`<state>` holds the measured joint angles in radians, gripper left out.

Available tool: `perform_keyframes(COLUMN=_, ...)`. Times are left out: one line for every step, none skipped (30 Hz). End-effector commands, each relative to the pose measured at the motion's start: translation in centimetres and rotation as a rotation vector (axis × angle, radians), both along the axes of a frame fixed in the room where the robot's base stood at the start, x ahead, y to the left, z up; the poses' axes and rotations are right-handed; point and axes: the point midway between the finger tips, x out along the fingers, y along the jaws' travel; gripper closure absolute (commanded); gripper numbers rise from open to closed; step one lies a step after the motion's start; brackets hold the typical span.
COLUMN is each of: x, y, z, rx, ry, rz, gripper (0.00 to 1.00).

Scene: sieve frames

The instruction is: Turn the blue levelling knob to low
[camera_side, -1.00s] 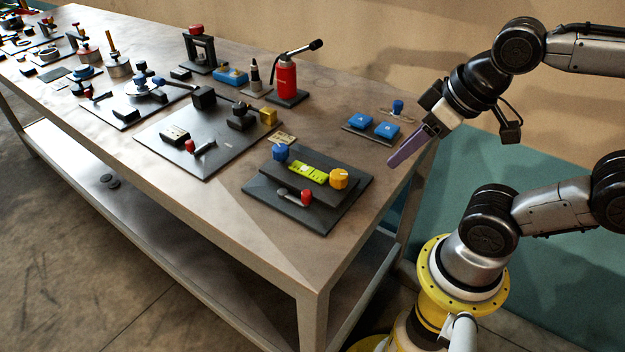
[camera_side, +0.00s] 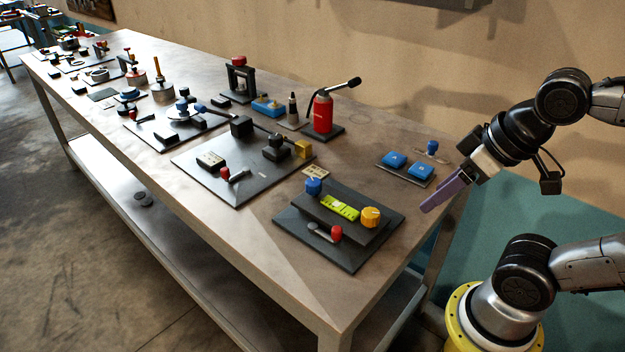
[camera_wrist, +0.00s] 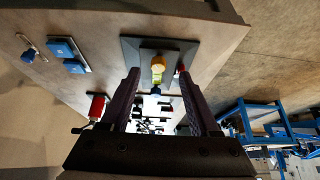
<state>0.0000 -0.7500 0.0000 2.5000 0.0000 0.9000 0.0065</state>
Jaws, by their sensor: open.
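The blue levelling knob (camera_side: 313,187) stands at the back left corner of a dark panel (camera_side: 362,255) near the table's right end. A yellow-green level strip (camera_side: 340,208) and a yellow knob (camera_side: 370,217) sit to its right on the same panel. In the wrist view, the blue knob (camera_wrist: 156,90) shows small beyond the yellow knob (camera_wrist: 158,66), between my fingers. My gripper (camera_side: 427,208) has purple fingers and is empty, up and to the right of the panel, apart from it. In the wrist view, my gripper (camera_wrist: 160,82) has its fingers spread wide. No markings on the blue knob are readable.
A red-ended lever (camera_side: 334,234) lies at the panel's front. Two blue buttons (camera_side: 407,167) are behind it, near my gripper. A red cylinder with a black lever (camera_side: 323,112) stands further back. Another dark panel (camera_side: 240,180) with blocks lies to the left. Bare tabletop surrounds the panel's front.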

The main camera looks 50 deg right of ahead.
Motion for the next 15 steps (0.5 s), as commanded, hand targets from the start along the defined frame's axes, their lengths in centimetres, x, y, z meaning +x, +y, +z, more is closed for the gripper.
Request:
perform_keyframes(x=0.0, y=0.0, z=0.0, rx=0.008, ry=0.001, rz=-0.014, gripper=0.27)
perform_keyframes(x=-0.1, y=0.0, z=0.0, rx=0.015, ry=0.005, rz=-0.028, gripper=0.24)
perform_keyframes(x=-0.3, y=0.0, z=-0.1, rx=0.029, ry=0.012, rz=-0.054, gripper=0.24)
perform_keyframes(x=-0.4, y=0.0, z=-0.1, rx=0.041, ry=0.019, rz=-0.078, gripper=0.24)
perform_keyframes(x=-0.4, y=0.0, z=0.0, rx=0.056, ry=0.022, rz=-0.106, gripper=0.24)
perform_keyframes(x=-0.3, y=0.0, z=0.6, rx=0.077, ry=0.020, rz=-0.147, gripper=0.24)
perform_keyframes(x=-0.2, y=0.0, z=1.1, rx=0.096, ry=0.018, rz=-0.182, gripper=0.24)
perform_keyframes(x=0.0, y=0.0, z=1.8, rx=0.114, ry=0.016, rz=-0.218, gripper=0.24)
perform_keyframes(x=0.4, y=0.0, z=2.6, rx=0.140, ry=0.020, rz=-0.268, gripper=0.24)
perform_keyframes(x=0.7, y=0.0, z=3.2, rx=0.159, ry=0.025, rz=-0.306, gripper=0.24)
perform_keyframes(x=1.2, y=0.0, z=3.8, rx=0.177, ry=0.032, rz=-0.345, gripper=0.24)
perform_keyframes(x=1.8, y=0.0, z=4.7, rx=0.201, ry=0.042, rz=-0.397, gripper=0.24)
perform_keyframes(x=2.4, y=0.0, z=5.4, rx=0.220, ry=0.051, rz=-0.437, gripper=0.24)
perform_keyframes(x=3.0, y=0.0, z=6.0, rx=0.236, ry=0.061, rz=-0.477, gripper=0.24)
perform_keyframes(x=3.8, y=0.0, z=6.7, rx=0.256, ry=0.074, rz=-0.526, gripper=0.24)
